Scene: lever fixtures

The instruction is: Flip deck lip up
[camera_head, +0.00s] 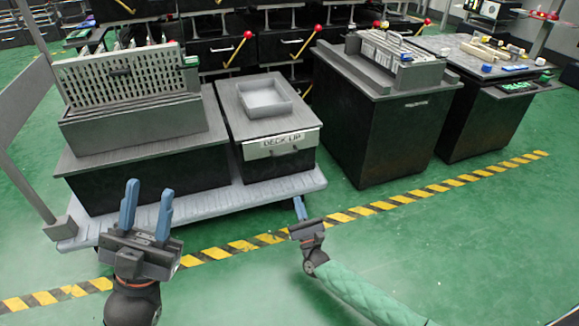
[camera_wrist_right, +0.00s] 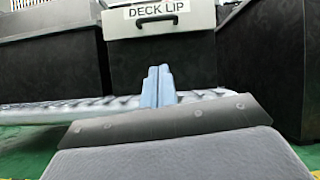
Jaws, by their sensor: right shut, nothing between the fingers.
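The deck lip (camera_head: 281,144) is a light grey flap labelled "DECK LIP" on the front top edge of a dark box, hanging down over its front. It also shows in the right wrist view (camera_wrist_right: 158,20), at the top. My right gripper (camera_head: 299,207) is below and in front of the flap, apart from it, with its blue fingers together and empty. Its fingers show in the right wrist view (camera_wrist_right: 158,86), pointing at the box front below the flap. My left gripper (camera_head: 147,205) is open and empty, in front of the left cabinet.
A shallow grey tray (camera_head: 265,111) sits on the deck lip box. A grey ribbed platform (camera_head: 215,202) sticks out under the boxes. A slotted rack (camera_head: 120,80) stands left; dark cabinets (camera_head: 375,130) stand right. Red-knobbed levers (camera_head: 247,35) are behind.

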